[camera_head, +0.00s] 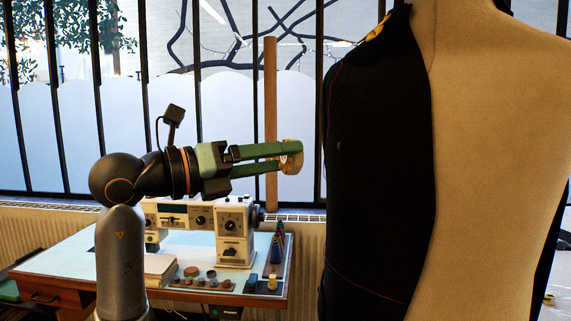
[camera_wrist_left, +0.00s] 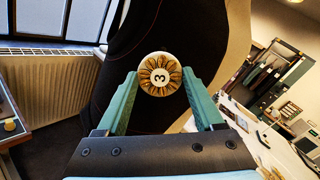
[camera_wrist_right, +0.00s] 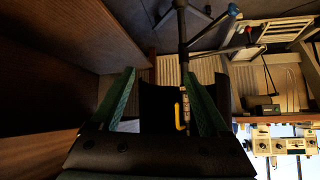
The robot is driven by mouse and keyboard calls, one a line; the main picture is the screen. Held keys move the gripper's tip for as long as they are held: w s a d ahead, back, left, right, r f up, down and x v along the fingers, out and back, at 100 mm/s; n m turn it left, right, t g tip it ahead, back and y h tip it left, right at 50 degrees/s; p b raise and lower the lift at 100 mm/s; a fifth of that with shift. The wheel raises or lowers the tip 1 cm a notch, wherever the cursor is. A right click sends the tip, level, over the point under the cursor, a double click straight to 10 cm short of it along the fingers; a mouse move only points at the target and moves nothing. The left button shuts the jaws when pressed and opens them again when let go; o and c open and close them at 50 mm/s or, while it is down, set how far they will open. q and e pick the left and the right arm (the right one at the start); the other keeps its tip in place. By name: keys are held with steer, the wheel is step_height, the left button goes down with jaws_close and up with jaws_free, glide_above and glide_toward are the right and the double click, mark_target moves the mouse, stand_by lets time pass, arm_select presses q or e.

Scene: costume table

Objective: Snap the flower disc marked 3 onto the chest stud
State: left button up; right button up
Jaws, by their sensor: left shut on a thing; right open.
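My left gripper (camera_head: 283,157) is shut on the flower disc (camera_head: 292,154), holding it in the air left of the dark jacket (camera_head: 375,190) on the dress form. In the left wrist view the disc (camera_wrist_left: 160,74) shows brown petals and an upright-rimmed pale face with a 3, between the fingertips. A small bluish spot (camera_head: 339,146) on the jacket front may be the chest stud; it is too small to be sure. The disc is apart from it. My right gripper (camera_wrist_right: 165,98) is open and empty, outside the head view.
A yellow piece (camera_head: 377,28) sits at the jacket's shoulder. A worktable (camera_head: 65,262) with a sewing machine (camera_head: 235,235) and small items stands below and behind my left arm. A wooden pole (camera_head: 270,80) and barred windows are behind. Brown panels (camera_wrist_right: 45,80) flank my right gripper.

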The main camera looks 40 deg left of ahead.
arm_select(q)
steer(key=r, duration=0.1)
steer(key=p, duration=0.2)
glide_toward(339, 146)
steer(key=shift+w, duration=1.4)
steer(key=shift+w+d+r+p, duration=0.1)
steer(key=shift+w+d+p, duration=0.25)
steer(key=shift+w+d, duration=0.7)
steer(key=shift+w, duration=0.05)
arm_select(e)
steer(key=shift+s+d+r, duration=0.1)
steer(key=shift+d+r, duration=0.6)
steer(key=shift+d, duration=0.05)
steer(key=shift+r, duration=0.15)
arm_select(q)
steer(key=shift+w+d+p, duration=0.2)
steer(key=shift+w+p, duration=0.1)
steer(key=shift+w, duration=0.2)
arm_select(e)
steer(key=shift+r, duration=0.1)
steer(key=shift+s, duration=0.1)
arm_select(q)
steer(key=o, duration=1.3)
